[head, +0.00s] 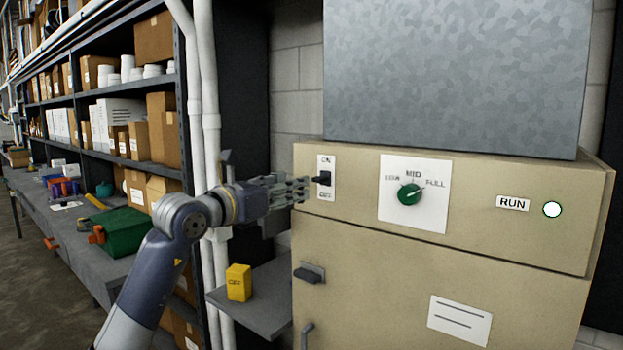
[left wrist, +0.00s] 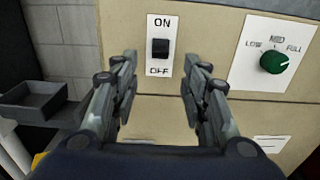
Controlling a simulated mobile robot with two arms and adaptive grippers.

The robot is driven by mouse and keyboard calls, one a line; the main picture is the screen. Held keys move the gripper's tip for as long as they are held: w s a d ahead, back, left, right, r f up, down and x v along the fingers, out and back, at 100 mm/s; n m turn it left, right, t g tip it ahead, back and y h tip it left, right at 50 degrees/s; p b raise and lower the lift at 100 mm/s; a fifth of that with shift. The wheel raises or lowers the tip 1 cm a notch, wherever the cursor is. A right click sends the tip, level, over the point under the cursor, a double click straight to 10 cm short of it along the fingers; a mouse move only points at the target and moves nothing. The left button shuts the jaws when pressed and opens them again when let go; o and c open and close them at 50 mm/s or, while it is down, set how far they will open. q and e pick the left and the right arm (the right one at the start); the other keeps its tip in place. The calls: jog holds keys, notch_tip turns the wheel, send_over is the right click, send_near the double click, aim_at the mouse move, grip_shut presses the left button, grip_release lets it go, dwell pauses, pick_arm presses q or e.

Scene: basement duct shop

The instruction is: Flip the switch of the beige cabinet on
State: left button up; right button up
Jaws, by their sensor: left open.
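The beige cabinet (head: 440,285) stands at the right of the head view. Its black switch (head: 323,178) sits on a white plate marked ON above and OFF below, at the left end of the upper panel. In the left wrist view the switch (left wrist: 160,48) lies ahead, framed between the two fingers. I cannot tell surely which way it is set. My left gripper (head: 304,188) is open and empty, close in front of the plate. In the left wrist view the left gripper (left wrist: 158,75) shows its fingers apart, either side of the plate's lower part. My right gripper is not in view.
A green knob (head: 409,194) with LOW, MID and FULL marks sits right of the switch. A RUN lamp (head: 552,209) glows pale green-white. A small grey shelf (head: 265,312) with a yellow block (head: 238,283) juts out below my left arm. Pipes (head: 207,110) and loaded shelving stand left.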

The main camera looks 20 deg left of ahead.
aim_at(316, 180)
pick_arm(q)
jog(key=p+x, duration=0.2)
jog(key=x, duration=0.6)
jog(key=shift+w+d+p, duration=0.15)
jog(key=shift+w+p, duration=0.05)
jog(key=shift+p, duration=0.15)
grip_shut()
